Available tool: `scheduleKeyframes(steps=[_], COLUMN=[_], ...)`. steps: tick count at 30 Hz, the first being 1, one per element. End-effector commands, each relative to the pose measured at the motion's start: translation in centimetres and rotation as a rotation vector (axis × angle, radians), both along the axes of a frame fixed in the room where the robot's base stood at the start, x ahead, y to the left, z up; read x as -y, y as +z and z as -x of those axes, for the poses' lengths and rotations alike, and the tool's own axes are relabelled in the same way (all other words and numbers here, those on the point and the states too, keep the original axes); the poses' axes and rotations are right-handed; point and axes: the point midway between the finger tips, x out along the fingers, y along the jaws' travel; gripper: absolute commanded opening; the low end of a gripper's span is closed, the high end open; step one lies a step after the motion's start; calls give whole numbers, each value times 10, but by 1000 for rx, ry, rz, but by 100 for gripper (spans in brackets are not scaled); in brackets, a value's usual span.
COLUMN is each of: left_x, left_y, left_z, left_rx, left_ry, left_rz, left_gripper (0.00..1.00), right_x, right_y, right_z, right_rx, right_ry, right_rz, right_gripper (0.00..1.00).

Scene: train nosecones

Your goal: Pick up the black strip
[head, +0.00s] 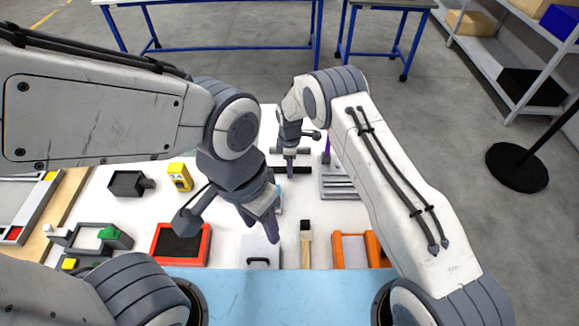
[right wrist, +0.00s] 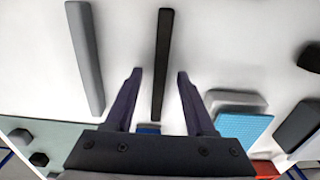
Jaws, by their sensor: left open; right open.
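The black strip (head: 304,170) lies flat on the white table in the head view, partly hidden by my right gripper. In the right wrist view the black strip (right wrist: 162,60) runs lengthwise between the two fingers. My right gripper (head: 290,168) is open over it, its dark fingers (right wrist: 158,74) standing on either side of the strip with a gap to each. Height above the table is hard to tell. My left gripper (head: 262,226) is open and empty, nearer to me, above the white piece with a black handle (head: 261,252).
A grey bar (right wrist: 85,55) lies left of the strip in the wrist view. A light blue block (right wrist: 242,130) sits right of the fingers. A red-framed tray (head: 181,245), a wooden-handled tool (head: 306,250), an orange holder (head: 352,250) and a yellow box (head: 180,176) stand around.

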Motion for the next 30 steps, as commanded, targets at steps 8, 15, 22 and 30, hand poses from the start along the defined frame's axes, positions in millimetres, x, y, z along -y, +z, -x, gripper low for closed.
scheduleKeyframes(steps=[8, 15, 22, 30], left_x=[0, 0, 0, 0], left_y=[1, 1, 1, -9], left_z=[0, 0, 0, 0], left_rx=[-1, -1, 0, 0], left_ry=[0, 0, 0, 1], left_rz=[-1, -1, 0, 0], left_gripper=[50, 50, 50, 50], right_x=[0, 0, 0, 0], right_y=[-4, -4, -4, 8], right_z=[0, 0, -1, -2], right_rx=[2, 1, 2, 5], right_ry=[0, -1, -1, -1], right_rz=[-1, -1, -1, -2], right_gripper=[55, 0, 0, 0])
